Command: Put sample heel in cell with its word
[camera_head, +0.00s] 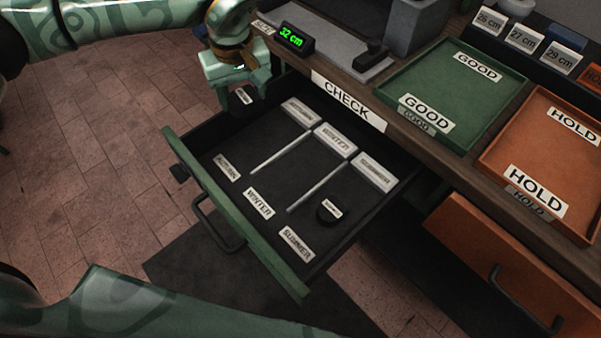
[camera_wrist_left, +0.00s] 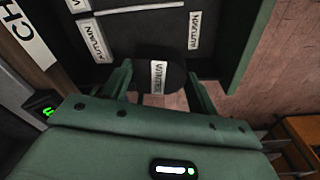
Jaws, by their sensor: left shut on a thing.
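My left gripper (camera_head: 240,88) is shut on a black sample heel (camera_head: 243,96) with a white word label. In the left wrist view the heel (camera_wrist_left: 160,75) sits between the fingers; its small word looks like WINTER. The heel is held above the left side wall of the open drawer (camera_head: 232,208). Thin dividers split the drawer into an AUTUMN cell (camera_head: 247,143) at the left, a WINTER cell (camera_head: 286,177) in the middle and a SUMMER cell (camera_head: 345,194) at the right. My right gripper is not in view.
Another black labelled heel (camera_head: 328,211) lies in the SUMMER cell. An orange drawer (camera_head: 500,268) sits at the lower right. My arm crosses the bottom left.

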